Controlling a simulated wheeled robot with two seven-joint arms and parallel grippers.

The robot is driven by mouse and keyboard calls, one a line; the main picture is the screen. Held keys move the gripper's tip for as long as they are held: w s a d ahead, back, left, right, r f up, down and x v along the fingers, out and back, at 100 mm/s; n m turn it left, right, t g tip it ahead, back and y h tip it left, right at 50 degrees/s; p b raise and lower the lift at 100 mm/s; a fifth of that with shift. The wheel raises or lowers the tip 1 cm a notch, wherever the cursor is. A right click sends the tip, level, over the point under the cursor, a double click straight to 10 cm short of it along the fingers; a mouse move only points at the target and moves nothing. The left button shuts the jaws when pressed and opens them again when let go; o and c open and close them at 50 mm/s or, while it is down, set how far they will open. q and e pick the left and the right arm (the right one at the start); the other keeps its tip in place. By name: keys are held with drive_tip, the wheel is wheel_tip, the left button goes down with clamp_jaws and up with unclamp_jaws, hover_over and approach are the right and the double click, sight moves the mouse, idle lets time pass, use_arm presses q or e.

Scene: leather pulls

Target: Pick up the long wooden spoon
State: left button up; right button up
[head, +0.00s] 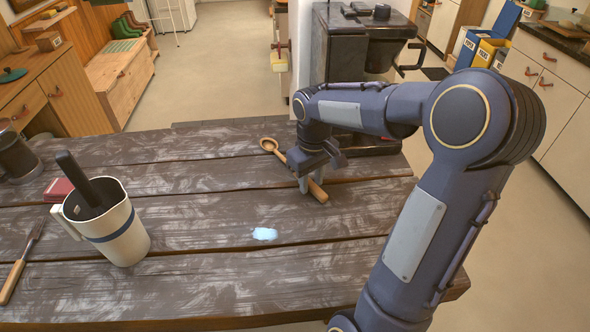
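The long wooden spoon (273,149) lies on the dark plank table, its bowl toward the back and its handle running forward to the right. My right gripper (308,187) points down over the spoon's handle, with its fingertips low beside the handle near the table. Its wrist and fingers hide the middle of the handle. From this view I cannot tell if the fingers are closed on the handle or only around it. My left gripper is not in view.
A cream jug (123,238) with a dark-handled utensil stands at the left of the table (200,285). Near it are a wooden-handled tool (20,264), a red block (58,189) and a dark mug (16,155). A pale blue patch (265,234) lies mid-table. A dark machine (345,60) stands behind the spoon.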

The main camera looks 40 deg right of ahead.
clamp_jaws()
drive_tip(key=shift+r, duration=0.1)
drive_tip(key=shift+r, duration=0.4)
wheel_tip(320, 180, up, 2)
drive_tip(key=shift+r, duration=0.2)
drive_tip(key=s+a+r+b, duration=0.2)
drive_tip(key=s+a+r, duration=0.5)
drive_tip(key=a, duration=0.5)
wheel_tip(320, 180, up, 3)
drive_tip(key=shift+f, duration=0.15)
